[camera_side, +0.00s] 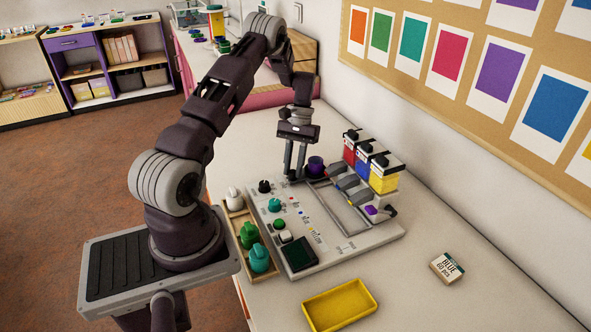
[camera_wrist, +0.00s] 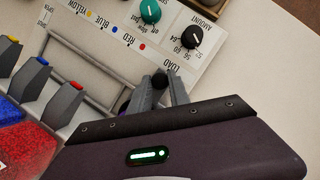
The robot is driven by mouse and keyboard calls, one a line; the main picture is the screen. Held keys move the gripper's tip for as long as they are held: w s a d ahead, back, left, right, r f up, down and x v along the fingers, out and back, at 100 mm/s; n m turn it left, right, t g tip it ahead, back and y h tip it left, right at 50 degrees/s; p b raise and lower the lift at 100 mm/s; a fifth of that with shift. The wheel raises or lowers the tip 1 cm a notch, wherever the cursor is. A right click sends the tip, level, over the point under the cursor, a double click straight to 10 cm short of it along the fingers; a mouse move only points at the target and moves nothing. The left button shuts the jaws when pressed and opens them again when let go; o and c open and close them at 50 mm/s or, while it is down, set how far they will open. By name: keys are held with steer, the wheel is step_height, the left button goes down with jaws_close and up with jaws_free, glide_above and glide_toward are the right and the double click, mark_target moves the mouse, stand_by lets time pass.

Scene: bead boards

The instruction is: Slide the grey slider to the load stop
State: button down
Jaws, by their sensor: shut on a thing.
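My gripper (camera_side: 294,178) is down at the far end of the rectangular track (camera_side: 345,212) on the white board. In the wrist view its fingertips (camera_wrist: 160,84) are closed around a small dark round knob (camera_wrist: 160,76), which looks like the grey slider's handle. The slider's body is mostly hidden by the fingers. A dark purple cup (camera_side: 316,164) stands right beside the fingers at that end. The printed LOAD label (camera_wrist: 178,64) is next to the fingertips in the wrist view. Whether the slider touches the load stop cannot be seen.
Dispensers with red, blue and yellow (camera_side: 384,180) beads line the track's right side. Knobs (camera_side: 274,204) and a dark screen (camera_side: 298,254) are on the left.

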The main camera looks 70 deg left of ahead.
steer(key=shift+w+a, duration=0.1)
steer(key=shift+a, duration=0.2)
steer(key=c, duration=1.4)
jaws_free()
steer(key=shift+o, duration=0.8)
steer(key=shift+r, duration=0.1)
steer(key=v, duration=0.7)
step_height(320, 180, up, 9)
steer(key=m+t+y, duration=0.1)
glide_above(311, 181)
steer(key=s+d+r+m+t+y, duration=0.2)
steer(key=d+r+m, duration=0.1)
steer(key=d+r, duration=0.75)
steer(key=s+d+r+m+t, duration=0.2)
steer(key=s+d+r+t, duration=0.15)
steer(key=s+d, duration=0.55)
steer(key=s+d+f+m+t, duration=0.1)
steer(key=s+d+m+t, duration=0.1)
steer(key=s+d, duration=0.5)
steer(key=shift+s+f+m, duration=0.2)
steer(key=shift+s+m, duration=0.3)
steer(key=shift+s, duration=0.75)
